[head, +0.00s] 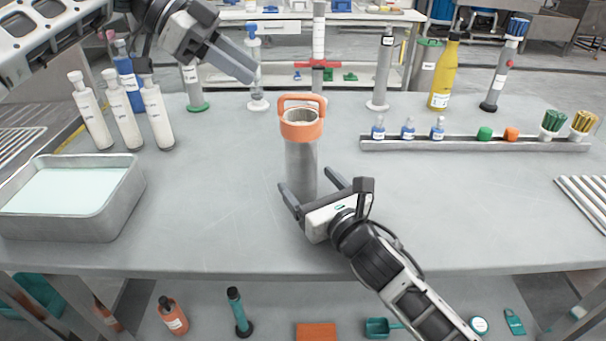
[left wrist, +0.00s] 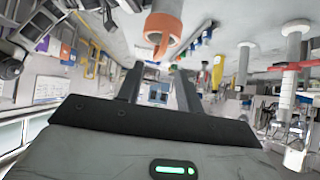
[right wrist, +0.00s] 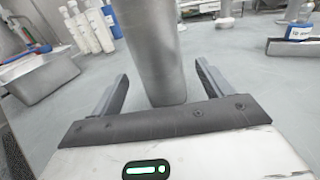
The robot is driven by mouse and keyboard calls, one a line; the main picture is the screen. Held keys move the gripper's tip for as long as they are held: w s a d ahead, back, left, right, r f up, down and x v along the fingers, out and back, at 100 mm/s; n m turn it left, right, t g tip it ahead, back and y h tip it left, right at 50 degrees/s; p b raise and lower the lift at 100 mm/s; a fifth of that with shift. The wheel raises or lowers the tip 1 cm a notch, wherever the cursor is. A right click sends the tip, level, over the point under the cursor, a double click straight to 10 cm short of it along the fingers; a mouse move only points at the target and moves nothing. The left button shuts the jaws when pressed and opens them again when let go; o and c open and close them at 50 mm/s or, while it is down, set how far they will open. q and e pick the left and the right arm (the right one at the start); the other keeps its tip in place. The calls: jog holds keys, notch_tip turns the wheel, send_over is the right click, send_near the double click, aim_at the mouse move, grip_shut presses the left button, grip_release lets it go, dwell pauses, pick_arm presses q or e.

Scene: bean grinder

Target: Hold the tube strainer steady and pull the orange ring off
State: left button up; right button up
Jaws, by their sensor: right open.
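The tube strainer (head: 300,163) is a grey cylinder standing upright at the middle of the table. The orange ring (head: 301,130) with its looped handle sits around its top. My right gripper (head: 307,180) is low at the front of the tube, open, with a finger on either side of it. In the right wrist view the tube (right wrist: 155,55) stands between the open fingers, with a visible gap to each. My left gripper (head: 243,68) is up and to the left of the ring, open and empty. The left wrist view shows the ring (left wrist: 163,32) above its fingers.
A metal tray (head: 130,205) and several white bottles (head: 120,110) stand at the left. A rail (head: 470,144) with small bottles and caps lies at the right. A yellow bottle (head: 443,75) and tall tubes stand along the back edge. The table around the strainer is clear.

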jog(key=shift+x, duration=1.75)
